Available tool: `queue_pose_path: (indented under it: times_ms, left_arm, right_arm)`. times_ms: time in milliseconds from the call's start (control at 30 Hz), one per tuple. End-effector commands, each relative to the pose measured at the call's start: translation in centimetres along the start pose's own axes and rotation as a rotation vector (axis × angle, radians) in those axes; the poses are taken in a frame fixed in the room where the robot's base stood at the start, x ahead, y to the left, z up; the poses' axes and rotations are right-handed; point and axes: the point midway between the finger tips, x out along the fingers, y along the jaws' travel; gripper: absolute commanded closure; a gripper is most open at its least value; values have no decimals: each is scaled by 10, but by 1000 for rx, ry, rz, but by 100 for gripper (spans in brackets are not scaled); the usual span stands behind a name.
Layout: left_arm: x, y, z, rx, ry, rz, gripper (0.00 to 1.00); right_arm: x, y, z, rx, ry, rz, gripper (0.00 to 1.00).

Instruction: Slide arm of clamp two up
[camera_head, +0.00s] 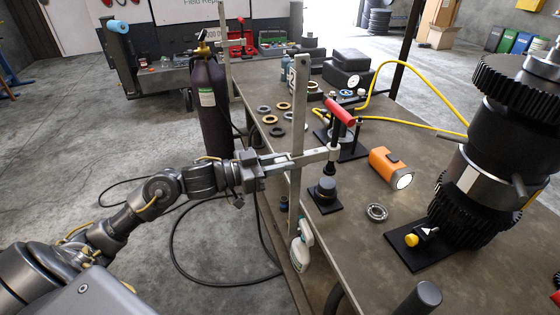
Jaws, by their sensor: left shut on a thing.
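A bar clamp stands at the near left edge of the workbench. It has an upright flat grey bar (298,130), a sliding arm (315,156) that reaches right over the bench, and a screw with a red handle (340,112) at the arm's end. My left gripper (268,167) comes in from the left and is shut on the left end of the sliding arm, beside the bar. Its fingers partly hide that end. The screw's foot is above a dark round part on a black plate (325,194). My right gripper is not in view.
A second clamp (226,50) with a red handle stands at the bench's far left. A large black gear assembly (490,150) fills the right. An orange lamp (388,166), a bearing ring (377,212) and a spray bottle (301,247) are near. A gas cylinder (211,110) stands left of the bench.

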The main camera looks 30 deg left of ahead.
Motion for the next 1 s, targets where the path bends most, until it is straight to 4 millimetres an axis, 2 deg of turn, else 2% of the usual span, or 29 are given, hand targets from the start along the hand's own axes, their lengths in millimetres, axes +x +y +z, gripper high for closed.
queue_pose_path:
  times_ms: [33,67,433,467,600,867,1000]
  left_arm:
    - [0,-2,-26,5,22,-5,100]
    - [0,-2,-29,5,22,-5,100]
    - [0,-2,-29,7,23,-5,100]
    - [0,-2,-29,7,23,-5,74]
    - [0,-2,-27,6,19,-5,58]
    - [-1,-1,-24,4,13,-3,58]
    - [-12,-2,-21,4,9,-5,58]
  right_arm:
    - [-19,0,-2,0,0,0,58]
    - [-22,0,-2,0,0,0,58]
    - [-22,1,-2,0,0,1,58]
    - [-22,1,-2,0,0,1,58]
    - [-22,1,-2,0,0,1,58]
    - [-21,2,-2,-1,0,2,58]
    - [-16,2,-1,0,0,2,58]
